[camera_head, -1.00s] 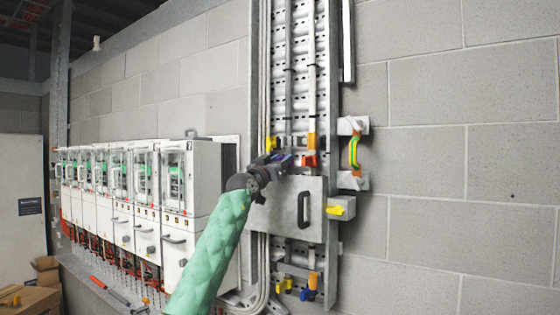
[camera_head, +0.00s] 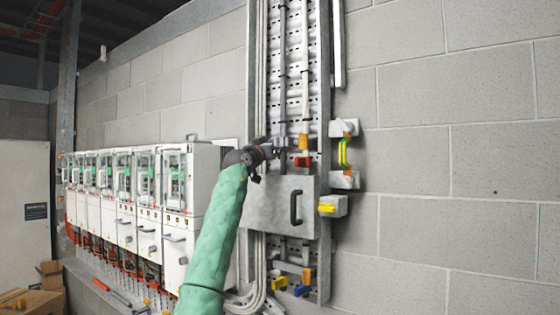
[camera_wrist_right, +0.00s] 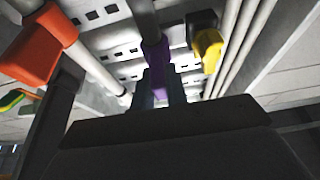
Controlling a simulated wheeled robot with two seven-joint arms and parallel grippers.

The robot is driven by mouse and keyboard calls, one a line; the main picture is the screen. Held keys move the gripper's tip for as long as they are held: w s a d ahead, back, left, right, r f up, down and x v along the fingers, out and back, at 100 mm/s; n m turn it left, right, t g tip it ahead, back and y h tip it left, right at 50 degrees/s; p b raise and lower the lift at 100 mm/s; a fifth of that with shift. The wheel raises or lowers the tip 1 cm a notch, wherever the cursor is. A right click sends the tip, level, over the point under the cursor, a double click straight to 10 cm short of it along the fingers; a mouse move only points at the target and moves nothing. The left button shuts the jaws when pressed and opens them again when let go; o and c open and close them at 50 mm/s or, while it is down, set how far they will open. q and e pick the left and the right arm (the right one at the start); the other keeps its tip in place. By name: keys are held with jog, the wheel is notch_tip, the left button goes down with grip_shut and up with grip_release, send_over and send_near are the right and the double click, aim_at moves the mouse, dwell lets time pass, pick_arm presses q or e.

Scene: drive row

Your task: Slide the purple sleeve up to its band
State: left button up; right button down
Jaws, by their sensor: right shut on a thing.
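The purple sleeve (camera_wrist_right: 156,62) sits around a grey upright pipe in the right wrist view. My right gripper (camera_wrist_right: 161,88) is shut on it, one finger on each side. In the head view my right gripper (camera_head: 284,150), at the end of the green-covered arm, is at the left pipe (camera_head: 283,95) of the wall tray, above the grey box. There the sleeve is mostly hidden by the fingers. The pipe runs on upward above the gripper. I cannot make out a purple band on it. My left gripper is not in view.
An orange-and-red fitting (camera_head: 302,160) sits on the pipe just right of the gripper. A yellow-and-black part (camera_wrist_right: 208,48) is close on the other side. The grey box (camera_head: 258,208) with a handle is below. White cabinets (camera_head: 178,200) line the wall at left.

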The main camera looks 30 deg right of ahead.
notch_tip(320, 180, up, 5)
jog(key=shift+r, duration=0.5)
jog(key=c, duration=1.4)
grip_release()
jog(key=shift+f, duration=0.1)
jog(key=shift+f, duration=0.15)
